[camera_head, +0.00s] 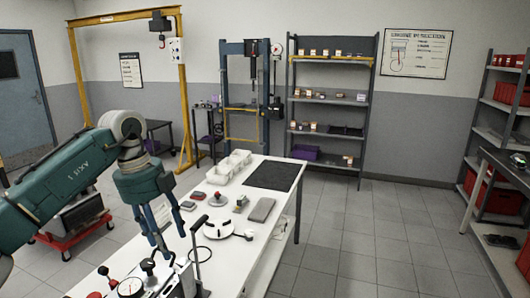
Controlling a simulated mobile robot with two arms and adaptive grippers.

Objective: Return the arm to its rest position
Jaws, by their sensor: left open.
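My left arm (60,195), teal with a light grey joint, comes in from the left. My left gripper (173,243) hangs fingers down over the near left part of the white workbench (235,262). Its two fingers are apart, and I see nothing held between them. Dark and metal fixtures stand on the bench just below the fingertips; whether the fingers touch them I cannot tell. My right gripper is not in view.
The bench bears a dial gauge (131,287), a round white part (219,228), white bins (230,165) and a black mat (273,176). A yellow gantry (185,95), a press frame (243,80) and shelves (330,105) stand behind. Floor right of the bench is clear.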

